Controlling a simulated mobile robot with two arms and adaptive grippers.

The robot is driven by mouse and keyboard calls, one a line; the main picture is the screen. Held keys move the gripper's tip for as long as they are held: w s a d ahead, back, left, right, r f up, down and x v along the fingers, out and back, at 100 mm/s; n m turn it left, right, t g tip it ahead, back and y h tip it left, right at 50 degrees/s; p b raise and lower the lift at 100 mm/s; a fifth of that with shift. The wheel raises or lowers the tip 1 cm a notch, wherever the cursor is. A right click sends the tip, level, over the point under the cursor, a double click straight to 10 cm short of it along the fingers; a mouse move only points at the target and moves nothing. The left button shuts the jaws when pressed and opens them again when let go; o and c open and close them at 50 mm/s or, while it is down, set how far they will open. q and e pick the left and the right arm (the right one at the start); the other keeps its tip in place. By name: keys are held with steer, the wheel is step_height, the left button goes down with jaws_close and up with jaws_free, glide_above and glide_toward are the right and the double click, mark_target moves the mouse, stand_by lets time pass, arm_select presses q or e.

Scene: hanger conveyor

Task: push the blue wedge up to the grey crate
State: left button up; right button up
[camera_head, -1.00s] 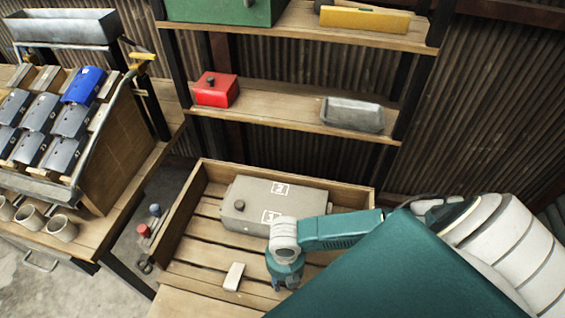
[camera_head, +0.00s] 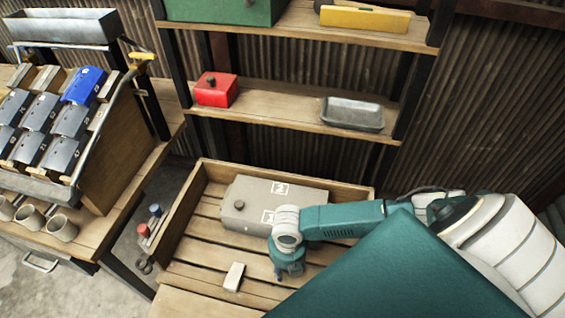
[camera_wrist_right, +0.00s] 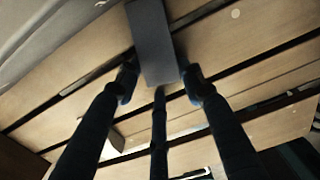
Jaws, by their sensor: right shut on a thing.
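The grey crate (camera_head: 245,212), a closed box with white markings, lies in a slatted wooden tray. My right gripper (camera_head: 289,272) is low over the slats, just in front of the crate's near side. In the right wrist view a dark slate-blue block (camera_wrist_right: 152,42), which looks like the blue wedge, lies at the fingertips of my right gripper (camera_wrist_right: 158,85), which is shut on it. The gripper hides the wedge in the head view. A grey surface, perhaps the crate, shows at the wrist view's upper left; I cannot tell whether the wedge touches it. My left gripper is out of view.
A small white block (camera_head: 233,277) lies on the slats left of my right gripper. The wooden tray's walls (camera_head: 185,205) bound the space. Shelves behind hold a red box (camera_head: 216,92) and a grey bin (camera_head: 352,115). A rack of dark blocks stands left.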

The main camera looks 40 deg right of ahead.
steer(key=shift+w+d, duration=0.25)
steer(key=shift+d, duration=0.05)
steer(key=o, duration=1)
steer(key=shift+o, duration=0.2)
steer(key=shift+r, duration=0.15)
step_height(320, 180, up, 12)
steer(key=shift+f, duration=0.2)
